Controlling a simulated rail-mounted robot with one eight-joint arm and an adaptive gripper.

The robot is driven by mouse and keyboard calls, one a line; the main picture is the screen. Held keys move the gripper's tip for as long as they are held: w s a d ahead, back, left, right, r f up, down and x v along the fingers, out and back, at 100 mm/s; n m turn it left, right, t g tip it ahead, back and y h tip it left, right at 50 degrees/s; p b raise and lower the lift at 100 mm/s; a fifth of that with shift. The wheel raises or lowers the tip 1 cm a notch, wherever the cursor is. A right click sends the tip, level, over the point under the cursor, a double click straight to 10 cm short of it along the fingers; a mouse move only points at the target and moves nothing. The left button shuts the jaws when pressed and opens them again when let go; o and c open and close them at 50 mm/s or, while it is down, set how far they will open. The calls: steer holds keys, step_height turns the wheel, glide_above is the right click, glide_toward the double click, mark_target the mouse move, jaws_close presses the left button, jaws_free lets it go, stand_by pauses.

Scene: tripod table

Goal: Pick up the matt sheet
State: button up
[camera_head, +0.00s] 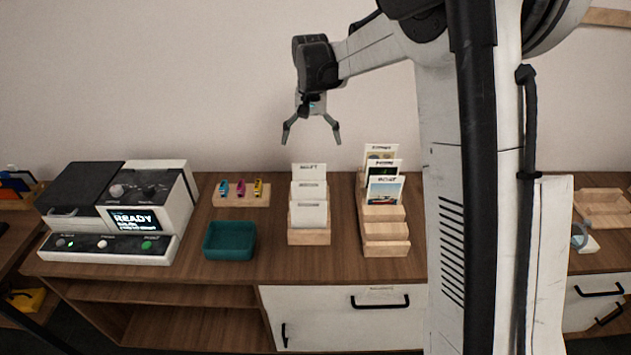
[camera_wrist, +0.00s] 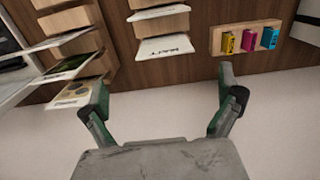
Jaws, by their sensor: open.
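The matt sheet (camera_head: 309,171) is a white card with dark lettering, standing at the back of the middle wooden rack (camera_head: 309,237). In the wrist view the sheet (camera_wrist: 165,46) shows tilted, its lettered top edge toward my gripper. Two more white sheets (camera_head: 309,190) stand in front of it, their lettering too small to read. My gripper (camera_head: 311,142) hangs in the air above and behind the rack, fingers spread and empty. In the wrist view my gripper (camera_wrist: 164,82) has its fingers on either side of the sheet's line, apart from it.
A second wooden rack (camera_head: 385,246) with picture cards (camera_head: 384,190) stands to the right. A teal tray (camera_head: 230,240), a wooden block with coloured cartridges (camera_head: 241,196) and a printer-like machine (camera_head: 120,205) stand to the left. The wall is behind the table.

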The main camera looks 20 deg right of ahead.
mark_target(309, 173)
step_height(309, 173, down, 7)
steer(key=shift+a+r, duration=0.1)
steer(key=f, duration=0.4)
steer(key=shift+w+a+p, duration=0.1)
steer(key=shift+a+p, duration=0.2)
steer(key=shift+p, duration=0.1)
steer(key=shift+f, duration=0.6)
steer(key=shift+c, duration=0.5)
steer(key=c, duration=0.8)
steer(key=shift+o, duration=0.2)
